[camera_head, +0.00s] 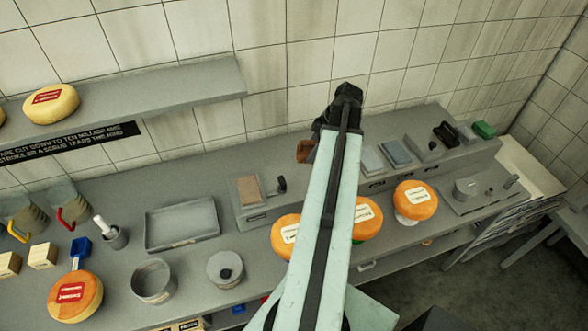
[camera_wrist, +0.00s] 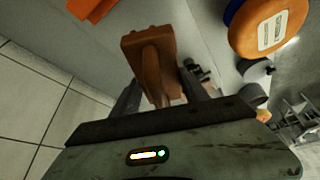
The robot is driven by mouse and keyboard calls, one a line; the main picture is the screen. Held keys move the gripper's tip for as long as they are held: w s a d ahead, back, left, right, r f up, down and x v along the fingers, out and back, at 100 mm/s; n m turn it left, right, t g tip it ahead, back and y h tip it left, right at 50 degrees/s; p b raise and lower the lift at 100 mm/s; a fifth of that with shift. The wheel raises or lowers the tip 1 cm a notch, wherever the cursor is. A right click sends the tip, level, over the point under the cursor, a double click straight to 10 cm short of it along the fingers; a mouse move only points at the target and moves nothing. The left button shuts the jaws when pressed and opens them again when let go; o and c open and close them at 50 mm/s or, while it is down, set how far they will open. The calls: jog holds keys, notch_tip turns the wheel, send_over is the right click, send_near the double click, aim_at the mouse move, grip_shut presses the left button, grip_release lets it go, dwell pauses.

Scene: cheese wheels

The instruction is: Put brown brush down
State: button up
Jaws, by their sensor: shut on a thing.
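The brown brush (camera_wrist: 150,50) is in my gripper (camera_wrist: 160,88) in the wrist view, with its handle between the two fingers and its broad block beyond them. In the head view a small part of the brown brush (camera_head: 304,151) shows left of my arm, above the back of the counter. My arm hides the rest of it and the fingers there. I cannot tell how far the brush is from the surface below.
A raised ledge holds a tan block (camera_head: 249,190), grey-blue blocks (camera_head: 372,160), a black brush (camera_head: 446,134) and a green block (camera_head: 483,129). Orange cheese wheels (camera_head: 415,200) stand in front. A grey tray (camera_head: 182,225) lies left. A wall shelf (camera_head: 190,85) is at upper left.

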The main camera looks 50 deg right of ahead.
jog(key=shift+w, duration=0.35)
jog(key=shift+a, duration=0.1)
notch_tip(320, 180, down, 6)
jog(key=b, duration=0.6)
jog(key=shift+w+f, duration=0.15)
jog(key=shift+f, duration=0.05)
jog(key=shift+f+b, duration=0.1)
jog(key=shift+b, duration=0.25)
notch_tip(320, 180, down, 4)
jog(key=b, duration=0.3)
jog(key=shift+b, duration=0.4)
jog(key=o, duration=1.2)
jog(key=shift+r, duration=0.2)
